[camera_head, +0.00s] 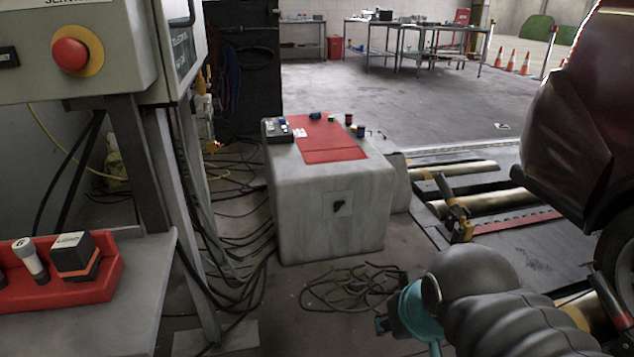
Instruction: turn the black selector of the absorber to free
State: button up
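The absorber (290,205) appears to be the pale grey box standing on the floor in the middle of the view. A small black selector (339,206) sits on a square plate on its near face. Its pointer looks slanted, but it is too small to read, and I see no legible labels around it. My arm comes in from the lower right, and my gripper (384,323) seems to be the small dark end by the teal part. It is in front of the absorber and to the lower right of the selector, apart from it. Its fingers cannot be made out.
A red mat (335,156) with small items lies on the box. Loose cables (350,287) lie on the floor before it. A cabinet with a red button (70,54) and a red tray (105,285) are at left. Rollers (500,200) and a dark red car (575,130) are at right.

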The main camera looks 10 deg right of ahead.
aim_at(338, 205)
jog(key=k, duration=0.65)
jog(key=z, duration=0.8)
jog(key=i, duration=1.2)
jog(key=u, duration=0.6)
jog(key=i, duration=0.45)
jog(key=u, duration=0.45)
